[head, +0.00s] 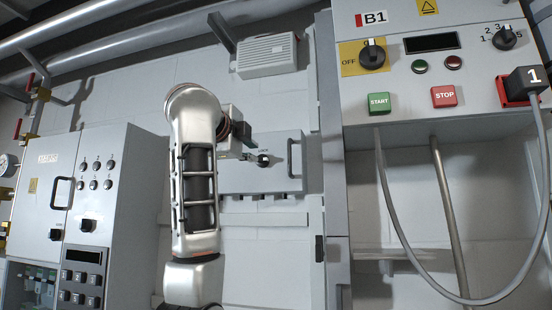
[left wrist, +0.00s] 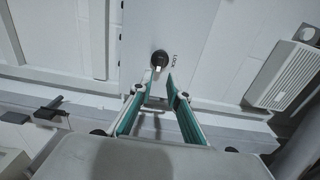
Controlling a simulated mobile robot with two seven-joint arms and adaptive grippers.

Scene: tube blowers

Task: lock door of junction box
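The junction box (head: 280,178) is a grey wall box in the middle of the head view. Its door looks closed and has a bar handle (head: 291,158) at the right. A black lock knob (head: 264,161) with a "LOCK" label sits on the door; it also shows in the left wrist view as a round knob (left wrist: 160,59) with a pale lower part. My left gripper (left wrist: 160,84) has its green-padded fingers apart, with nothing between them. Its fingertips lie just short of the knob in that view; contact cannot be told. My right gripper is not in view.
A tall grey cabinet (head: 46,185) stands at the left. Control panel B1 (head: 420,100) with buttons and a hanging cable (head: 405,235) is at the right. A vented grey unit (head: 268,56) is on the wall above the box.

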